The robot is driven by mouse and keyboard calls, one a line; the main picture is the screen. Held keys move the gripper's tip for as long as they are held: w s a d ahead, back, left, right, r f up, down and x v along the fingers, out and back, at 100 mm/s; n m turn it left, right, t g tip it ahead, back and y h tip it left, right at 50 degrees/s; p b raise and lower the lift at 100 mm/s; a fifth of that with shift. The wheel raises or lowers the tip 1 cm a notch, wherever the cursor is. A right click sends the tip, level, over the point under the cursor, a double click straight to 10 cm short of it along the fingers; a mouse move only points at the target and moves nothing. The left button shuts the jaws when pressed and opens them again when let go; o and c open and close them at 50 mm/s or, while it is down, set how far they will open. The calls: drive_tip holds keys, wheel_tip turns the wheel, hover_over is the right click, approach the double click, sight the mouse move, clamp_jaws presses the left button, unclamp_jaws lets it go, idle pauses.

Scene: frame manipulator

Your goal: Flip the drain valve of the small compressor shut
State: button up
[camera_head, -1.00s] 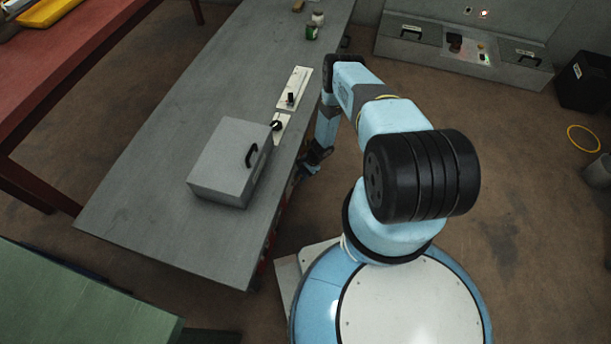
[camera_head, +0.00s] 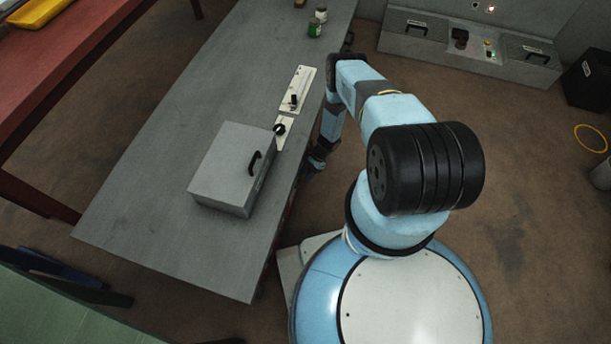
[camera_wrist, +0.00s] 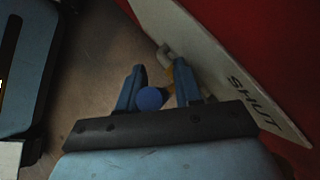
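In the wrist view my gripper (camera_wrist: 159,66) has its two blue fingers apart. A round dark blue knob (camera_wrist: 150,98), seemingly the end of the valve lever, shows between them; I cannot tell whether either finger touches it. A small brass-coloured part (camera_wrist: 168,73) and a grey fitting (camera_wrist: 164,50) show by the right fingertip. A pale plate marked SHUT (camera_wrist: 245,95) lies to the right against a red surface (camera_wrist: 270,40), perhaps the compressor. In the head view my gripper (camera_head: 314,163) is low beside the grey table's right edge; the valve is hidden there.
The grey table (camera_head: 150,190) carries a grey box (camera_head: 228,165) with a black handle and pale panels (camera_head: 297,90) with black knobs. Small jars (camera_head: 315,28) stand at its far end. A grey console (camera_head: 470,50) stands at the back. The floor right of my base is mostly open.

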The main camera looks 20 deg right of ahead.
drive_tip(key=shift+o, duration=1.3)
drive_tip(key=shift+d, duration=0.1)
drive_tip(key=v, duration=1.3)
drive_tip(key=shift+w+d+r, duration=0.2)
drive_tip(key=shift+w+d, duration=0.05)
drive_tip(key=shift+d, duration=0.05)
